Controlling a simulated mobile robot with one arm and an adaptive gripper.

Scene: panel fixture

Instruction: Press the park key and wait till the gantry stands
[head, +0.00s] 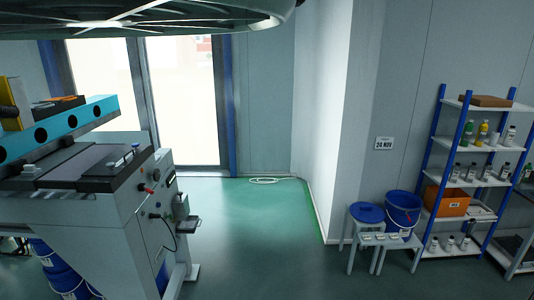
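A grey machine (110,218) stands at the left with a dark flat top. A teal beam (70,125) with round black holes spans above its bed; it looks like the gantry. A yellow and black unit (12,100) sits at the beam's left end, partly cut off by the frame. The machine's right end carries small controls, among them a red knob (148,189) and a dark knob (153,215). They are too small to tell which is the park key. Whether the gantry is moving cannot be told from one frame. My gripper is not in view.
Green floor (250,225) is clear right of the machine. A small shelf (187,222) juts from its end. A white cable coil (265,180) lies by the wall. Stools with a blue bucket (402,208) and a blue-framed shelf rack (432,165) stand at the right.

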